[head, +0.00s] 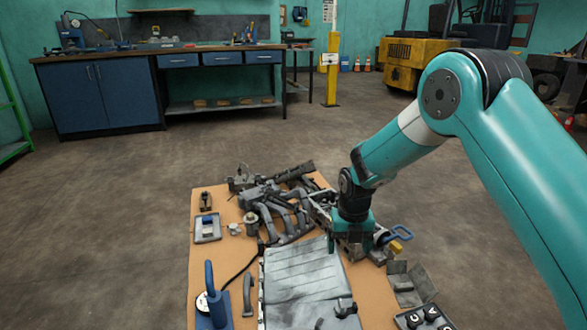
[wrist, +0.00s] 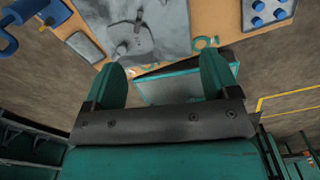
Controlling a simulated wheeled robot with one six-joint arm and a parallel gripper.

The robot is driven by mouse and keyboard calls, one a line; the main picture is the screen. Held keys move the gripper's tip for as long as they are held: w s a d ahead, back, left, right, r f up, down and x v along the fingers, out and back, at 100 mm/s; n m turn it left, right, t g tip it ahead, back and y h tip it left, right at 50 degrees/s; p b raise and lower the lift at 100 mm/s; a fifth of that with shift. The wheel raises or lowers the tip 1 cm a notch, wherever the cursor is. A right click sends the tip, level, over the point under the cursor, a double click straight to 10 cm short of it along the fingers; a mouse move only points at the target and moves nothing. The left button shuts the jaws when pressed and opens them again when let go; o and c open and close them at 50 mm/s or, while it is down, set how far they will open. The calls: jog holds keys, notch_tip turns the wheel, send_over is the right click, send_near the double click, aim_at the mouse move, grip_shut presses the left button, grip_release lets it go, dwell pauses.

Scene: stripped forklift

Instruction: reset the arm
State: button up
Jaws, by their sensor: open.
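My arm is teal and reaches in from the right in the head view. My gripper (head: 352,240) points down over the right part of a brown board covered with parts. In the wrist view my gripper (wrist: 170,80) shows two teal fingers held wide apart, with nothing between them. A large grey panel (head: 300,275) lies on the board just left of and below the gripper in the head view. I cannot tell exactly how high the fingertips are above the parts.
Grey manifold-like parts (head: 285,205) crowd the board's back. A blue-handled tool (head: 212,300) stands front left, and a blue-looped item (head: 400,235) lies right of the gripper. A workbench (head: 110,92) and a yellow forklift (head: 412,55) stand behind. Open floor surrounds the board.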

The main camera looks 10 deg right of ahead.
jog(key=s+a+r+m+y, duration=0.1)
jog(key=s+a+r+m, duration=0.1)
jog(key=s+r+m, duration=0.55)
jog(key=s+a+r+m+y, duration=0.1)
jog(key=s+r+m, duration=0.4)
jog(key=s+m, duration=0.25)
jog(key=s+a+r+m+y, duration=0.1)
jog(key=s+r+m, duration=0.5)
jog(key=s, duration=0.3)
jog(key=s+r+m+y, duration=0.1)
jog(key=s+r+m, duration=0.4)
jog(key=s+m, duration=0.3)
notch_tip(320, 180, up, 35)
jog(key=n+p, duration=0.1)
jog(key=p, duration=3.4)
jog(key=shift+s+a+f+p, duration=0.15)
jog(key=shift+s+p, duration=0.05)
jog(key=shift+p, duration=0.15)
